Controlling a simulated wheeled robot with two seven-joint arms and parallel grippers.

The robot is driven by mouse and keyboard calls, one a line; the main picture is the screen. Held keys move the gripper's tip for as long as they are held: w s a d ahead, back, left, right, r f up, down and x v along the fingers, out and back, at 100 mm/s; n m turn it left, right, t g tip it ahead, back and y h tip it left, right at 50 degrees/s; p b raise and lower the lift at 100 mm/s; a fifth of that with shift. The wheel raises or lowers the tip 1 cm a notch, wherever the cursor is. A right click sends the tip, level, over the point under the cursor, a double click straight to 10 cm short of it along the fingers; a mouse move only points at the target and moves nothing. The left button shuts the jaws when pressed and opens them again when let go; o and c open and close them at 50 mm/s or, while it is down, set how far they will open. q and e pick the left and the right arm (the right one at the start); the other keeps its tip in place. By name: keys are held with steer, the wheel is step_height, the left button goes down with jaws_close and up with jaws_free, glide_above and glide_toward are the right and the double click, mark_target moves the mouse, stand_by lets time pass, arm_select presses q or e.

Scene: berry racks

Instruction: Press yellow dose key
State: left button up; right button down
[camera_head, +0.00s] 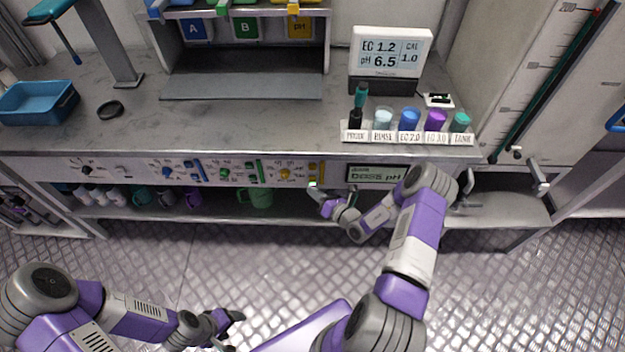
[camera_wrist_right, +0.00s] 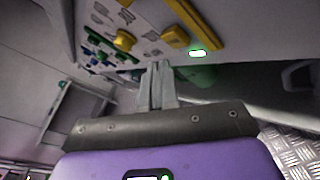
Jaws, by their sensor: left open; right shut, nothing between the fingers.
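My right gripper (camera_head: 315,187) is shut and empty, close to the panel's lower edge below the yellow controls. In the right wrist view its fingertips (camera_wrist_right: 157,66) are together, apart from the key in the picture; the exact gap is unclear. My left gripper (camera_head: 236,318) is open and empty, low over the floor.
A green lit lamp (camera_wrist_right: 197,53) is near the key. A display (camera_head: 375,174) reading "DOSE pH" is to the right, partly behind my right arm. Blue and green controls (camera_head: 225,173) lie left. A green mug (camera_head: 258,197) stands on the shelf below. A meter (camera_head: 391,50) stands above.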

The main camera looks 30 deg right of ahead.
steer(key=s+a+p, duration=0.1)
steer(key=s, duration=0.1)
steer(key=s+a, duration=0.1)
steer(key=shift+s+a+p, duration=0.1)
steer(key=shift+s+p, duration=0.25)
steer(key=shift+a, duration=0.1)
stand_by(0.6)
